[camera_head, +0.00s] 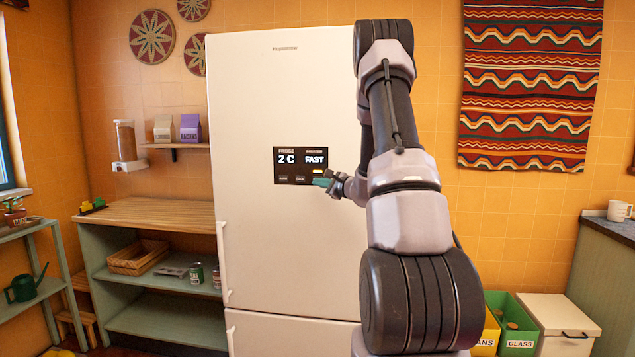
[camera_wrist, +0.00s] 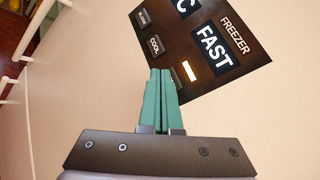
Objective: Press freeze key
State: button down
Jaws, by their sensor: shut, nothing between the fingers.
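The control panel (camera_head: 301,165) is a dark display on the upper door of a cream fridge-freezer (camera_head: 270,105). It reads "2 C" under FRIDGE and "FAST" under the freezer heading. Two dark keys show in the wrist view, one labelled COOL (camera_wrist: 154,46). The freeze key's label cannot be read; a dark key edge (camera_wrist: 178,76) shows beside the fingertips, which partly hide it. My gripper (camera_head: 320,182) is shut and empty, its teal fingertips (camera_wrist: 161,72) at the panel's lower edge. Contact cannot be told.
A wooden-topped shelf unit (camera_head: 150,213) with a basket and cans stands left of the fridge. A wall shelf (camera_head: 175,146) holds two cartons. Green and yellow bins, a white box (camera_head: 553,315) and a counter stand at right.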

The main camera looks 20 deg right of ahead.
jog(key=shift+w, duration=0.1)
jog(key=shift+w+d, duration=0.25)
jog(key=shift+w, duration=0.05)
jog(key=shift+w+d, duration=0.1)
dwell(0.4)
jog(key=shift+s+a, duration=0.35)
jog(key=shift+s, duration=0.15)
jog(key=s+a, duration=0.3)
jog(key=s, duration=0.2)
jog(key=shift+a, duration=0.2)
dwell(0.3)
dwell(0.4)
